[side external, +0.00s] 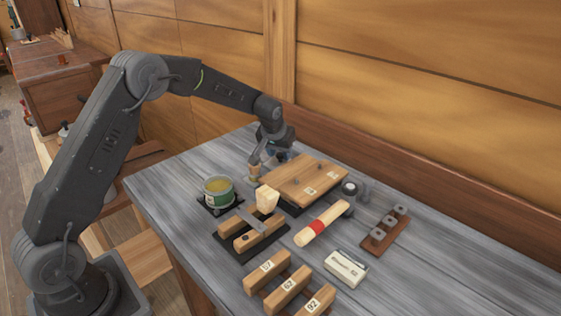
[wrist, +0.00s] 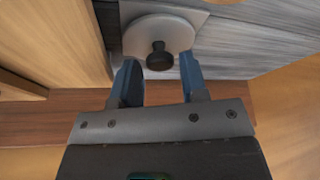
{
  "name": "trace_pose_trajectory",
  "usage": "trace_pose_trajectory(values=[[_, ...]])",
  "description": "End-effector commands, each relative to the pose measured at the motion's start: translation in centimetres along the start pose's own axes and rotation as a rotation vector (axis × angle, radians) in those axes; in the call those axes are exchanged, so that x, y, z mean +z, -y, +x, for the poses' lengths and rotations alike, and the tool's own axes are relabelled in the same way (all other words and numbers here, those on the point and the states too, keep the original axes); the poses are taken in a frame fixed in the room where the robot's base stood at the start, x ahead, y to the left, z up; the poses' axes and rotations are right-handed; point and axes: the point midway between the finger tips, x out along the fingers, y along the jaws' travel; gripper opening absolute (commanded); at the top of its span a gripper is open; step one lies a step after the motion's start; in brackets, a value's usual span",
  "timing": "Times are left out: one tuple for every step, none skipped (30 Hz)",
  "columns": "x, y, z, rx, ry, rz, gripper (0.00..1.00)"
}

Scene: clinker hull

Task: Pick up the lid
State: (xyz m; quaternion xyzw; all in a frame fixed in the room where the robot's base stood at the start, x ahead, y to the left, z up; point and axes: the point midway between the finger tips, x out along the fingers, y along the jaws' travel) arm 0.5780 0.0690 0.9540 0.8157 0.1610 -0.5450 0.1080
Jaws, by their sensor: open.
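The lid (wrist: 150,32) is a round pale grey disc with a black knob (wrist: 159,56) at its middle. It lies on a square grey plate on the worktop in the wrist view. My gripper (wrist: 158,78) is open, with one blue finger to each side of the knob's near end and nothing visibly held. In the side external view my gripper (side external: 275,152) is low at the back of the bench, behind the wooden board. The lid cannot be made out there.
A wooden board (side external: 295,175) lies close beside my gripper. The wooden wall (side external: 420,190) rises behind.

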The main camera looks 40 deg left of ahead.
Motion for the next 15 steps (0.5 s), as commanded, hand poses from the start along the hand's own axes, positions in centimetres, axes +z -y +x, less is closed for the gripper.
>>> trace_pose_trajectory(values=[[0.03, 0.0, 0.57, 0.0, 0.001, 0.0, 0.4], [0.03, 0.0, 0.78, 0.001, 0.001, 0.0, 0.4], [0.0, -0.01, 0.95, 0.001, 0.0, 0.0, 0.4], [-0.02, -0.01, 1.02, 0.001, 0.0, 0.0, 0.4], [-0.03, -0.01, 1.05, 0.002, -0.001, 0.0, 0.4], [-0.04, -0.01, 1.06, 0.002, -0.001, 0.0, 0.4], [-0.04, -0.02, 1.05, 0.002, -0.001, 0.0, 0.4], [-0.04, -0.01, 1.04, 0.002, -0.001, 0.0, 0.4], [-0.03, -0.01, 1.04, 0.002, -0.001, 0.0, 0.4], [-0.03, -0.01, 1.04, 0.002, -0.001, 0.0, 0.4], [-0.03, -0.01, 1.04, 0.002, -0.001, 0.0, 0.38], [-0.02, -0.01, 1.03, 0.002, -0.001, 0.0, 0.34], [-0.02, -0.01, 1.03, 0.002, -0.001, 0.0, 0.32], [-0.02, -0.01, 1.03, 0.002, -0.001, 0.0, 0.29], [-0.01, -0.01, 1.03, 0.002, -0.001, 0.0, 0.25]])
